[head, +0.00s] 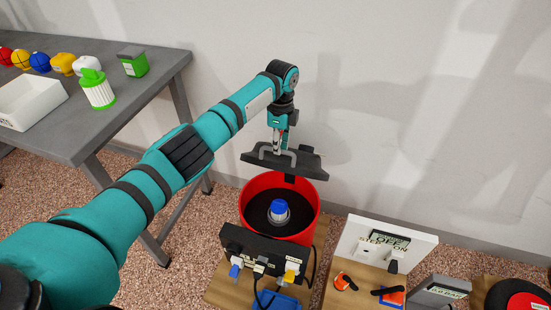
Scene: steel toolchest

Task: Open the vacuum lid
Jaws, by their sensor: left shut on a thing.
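The red vacuum canister (248,207) stands open at the top on a wooden board. Its dark inside shows, with a blue-capped pale part (279,209) in the middle. The black vacuum lid (309,164) is raised above the canister's back rim and a little tilted. A dark piece shows between the lid and the rim; whether it joins them I cannot tell. My left gripper (278,150) points down over the lid and is shut on its grey handle. The fingertips are small and partly merge with the handle. My right gripper is not in view.
A black panel (238,238) with plugs and cables stands in front of the canister. A white switch panel (357,238) is to its right. A grey table (120,93) at the left holds a white bin (28,103) and a green-topped filter (98,93). The wall is close behind.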

